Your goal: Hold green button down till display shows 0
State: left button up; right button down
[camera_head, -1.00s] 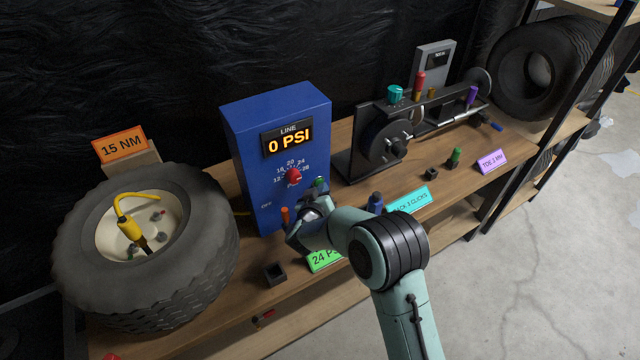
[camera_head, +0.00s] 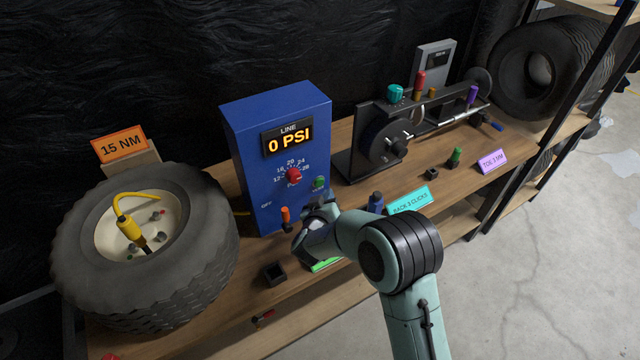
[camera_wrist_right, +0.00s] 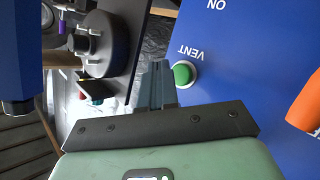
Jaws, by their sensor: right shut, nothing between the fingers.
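The blue box (camera_head: 245,150) stands on the workbench, and its display (camera_head: 288,140) reads "0 PSI". The green button (camera_head: 319,183) is on the lower right of its front face; in the right wrist view the button (camera_wrist_right: 184,74) has the label VENT beside it. My right gripper (camera_head: 320,202) is just below and in front of the button. My left gripper is not in view.
A red knob (camera_head: 293,175) and an orange-handled lever (camera_head: 286,217) are left of the button. A tire (camera_head: 195,265) with a yellow tool stands at left. A blue-capped item (camera_head: 376,202) and a cyan sign (camera_head: 409,199) stand right of my gripper.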

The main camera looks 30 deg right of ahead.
jog(key=s, duration=0.3)
jog(key=shift+s+d, duration=0.15)
jog(key=shift+s, duration=0.25)
dwell(0.3)
